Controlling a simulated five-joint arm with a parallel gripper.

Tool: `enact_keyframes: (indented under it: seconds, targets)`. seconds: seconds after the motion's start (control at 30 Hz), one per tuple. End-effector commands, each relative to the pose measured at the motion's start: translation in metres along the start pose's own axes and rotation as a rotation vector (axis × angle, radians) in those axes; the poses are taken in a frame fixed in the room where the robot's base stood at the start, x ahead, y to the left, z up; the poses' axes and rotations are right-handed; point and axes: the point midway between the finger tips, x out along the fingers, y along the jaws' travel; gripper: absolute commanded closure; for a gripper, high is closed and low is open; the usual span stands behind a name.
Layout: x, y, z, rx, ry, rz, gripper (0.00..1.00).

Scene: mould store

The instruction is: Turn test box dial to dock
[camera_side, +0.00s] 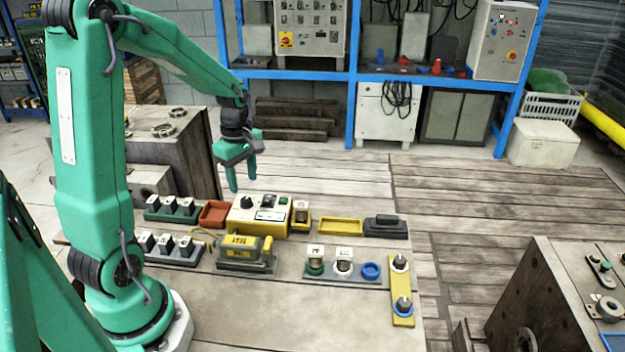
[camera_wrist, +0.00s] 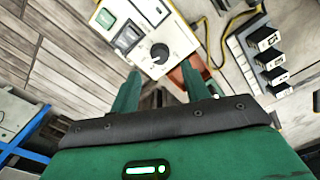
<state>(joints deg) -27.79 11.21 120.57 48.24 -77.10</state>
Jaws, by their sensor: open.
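The test box (camera_side: 260,216) is a cream and yellow case on the bench in the side view. A dark round dial (camera_side: 247,202) sits on its top, left of a small display panel and a green button. In the wrist view the test box (camera_wrist: 140,18) is at the top, and its black dial (camera_wrist: 159,53) has a light pointer line. The word dock cannot be read in either view. My gripper (camera_side: 243,182) is open and empty, pointing down above and slightly left of the dial. In the wrist view, my gripper's fingertips (camera_wrist: 161,77) stand either side of the space just below the dial.
An orange tray (camera_side: 214,214) and a green rack of blocks (camera_side: 172,208) lie left of the box. A yellow labelled device (camera_side: 243,250) is in front. A yellow tray (camera_side: 341,226) and a dark block (camera_side: 385,227) lie right.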

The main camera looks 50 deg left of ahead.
Motion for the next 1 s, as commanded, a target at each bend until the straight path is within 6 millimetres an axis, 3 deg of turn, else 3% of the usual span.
enact_keyframes:
  seconds: [0.4,0.83,1.0]
  targets:
    - [0.046,0.0,0.0,0.001,0.0,-0.002,0.53]
    - [0.053,0.0,0.0,0.001,0.0,0.0,0.53]
    - [0.053,0.0,0.0,0.001,0.0,0.0,0.87]
